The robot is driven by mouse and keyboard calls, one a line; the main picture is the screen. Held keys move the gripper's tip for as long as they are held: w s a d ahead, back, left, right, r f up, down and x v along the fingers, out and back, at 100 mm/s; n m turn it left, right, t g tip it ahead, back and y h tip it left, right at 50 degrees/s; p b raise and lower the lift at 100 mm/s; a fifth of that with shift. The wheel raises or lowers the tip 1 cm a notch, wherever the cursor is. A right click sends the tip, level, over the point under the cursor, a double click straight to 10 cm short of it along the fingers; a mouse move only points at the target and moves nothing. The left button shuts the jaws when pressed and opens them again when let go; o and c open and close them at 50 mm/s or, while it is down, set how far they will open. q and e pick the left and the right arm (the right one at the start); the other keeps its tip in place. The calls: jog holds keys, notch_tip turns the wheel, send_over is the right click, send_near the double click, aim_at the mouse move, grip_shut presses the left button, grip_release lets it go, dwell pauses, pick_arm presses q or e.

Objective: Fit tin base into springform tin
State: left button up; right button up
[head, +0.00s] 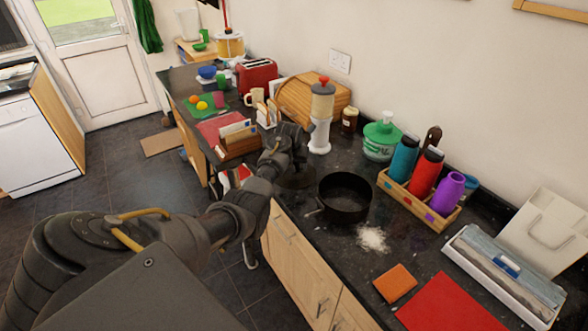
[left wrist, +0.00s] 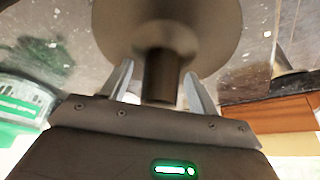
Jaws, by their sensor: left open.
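The springform tin (head: 345,197) is a dark, round, open ring on the dark speckled counter, with a clasp on its left side. The tin base, a dark disc (head: 298,180), is left of the tin in the head view, partly hidden by my left gripper (head: 291,158). In the left wrist view the base (left wrist: 205,25) has a short central knob (left wrist: 161,76). The open fingers of my left gripper (left wrist: 160,90) stand on either side of the knob, with gaps showing. My right gripper is not in view.
White powder (head: 372,239) lies in front of the tin. A bottle crate (head: 440,217), green-lidded tub (head: 381,137) and white dispenser (head: 319,136) stand behind. An orange block (head: 395,283) and red mat (head: 447,306) lie nearer. A letter rack (head: 238,146) is beyond the gripper.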

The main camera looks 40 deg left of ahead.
pick_arm(q)
jog(key=shift+w+f, duration=0.1)
jog(key=shift+f, duration=0.25)
jog(key=c, duration=1.1)
notch_tip(320, 180, up, 6)
jog(key=p, duration=0.6)
jog(key=shift+r, duration=0.15)
jog(key=shift+a+r, duration=0.15)
jog(key=shift+r, duration=5.75)
